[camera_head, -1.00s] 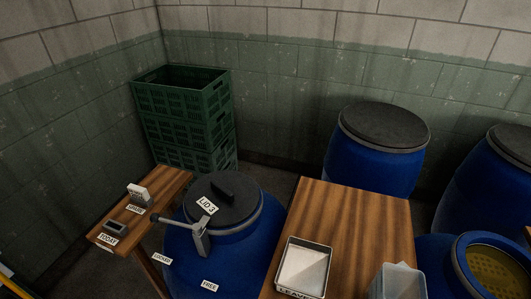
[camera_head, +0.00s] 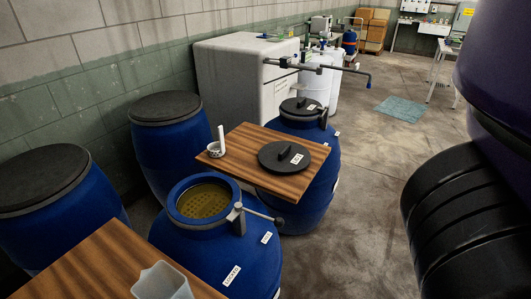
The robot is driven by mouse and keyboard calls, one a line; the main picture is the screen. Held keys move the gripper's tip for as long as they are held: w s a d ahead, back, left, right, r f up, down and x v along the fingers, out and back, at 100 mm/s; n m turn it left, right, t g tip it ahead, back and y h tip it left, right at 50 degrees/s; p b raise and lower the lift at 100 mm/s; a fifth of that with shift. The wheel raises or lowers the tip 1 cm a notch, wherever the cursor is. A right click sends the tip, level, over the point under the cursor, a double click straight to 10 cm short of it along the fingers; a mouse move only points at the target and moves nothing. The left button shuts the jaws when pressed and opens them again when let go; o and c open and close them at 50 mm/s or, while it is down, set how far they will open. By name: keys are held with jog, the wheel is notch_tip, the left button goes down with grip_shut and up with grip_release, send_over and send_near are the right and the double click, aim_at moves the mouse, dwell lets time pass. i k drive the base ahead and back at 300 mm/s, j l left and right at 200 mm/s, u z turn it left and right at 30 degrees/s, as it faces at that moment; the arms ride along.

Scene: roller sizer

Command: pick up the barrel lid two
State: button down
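A round black lid (camera_head: 272,162) with a raised bar handle lies flat on a small wooden table (camera_head: 262,139) in the head view. It has a small white label that I cannot read for certain, so I cannot confirm it is lid two. An open blue barrel (camera_head: 207,248) stands in front of this table, showing a yellow perforated inside. Another blue barrel (camera_head: 322,143) behind the table wears a similar black lid (camera_head: 291,107) with a handle. My gripper is not in view.
A white cup (camera_head: 214,153) with an upright white stick stands at the table's left. Two black-topped blue barrels (camera_head: 174,150) line the left wall. A second wooden table (camera_head: 85,266) is in front. Open floor (camera_head: 370,190) lies right of the barrels. Dark parts of my arm fill the right edge.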

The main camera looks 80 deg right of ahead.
aim_at(278, 157)
jog(key=z, duration=1.8)
jog(key=i+j+z, duration=0.15)
jog(key=j, duration=0.2)
jog(key=i+j+z, duration=0.15)
jog(key=j, duration=0.25)
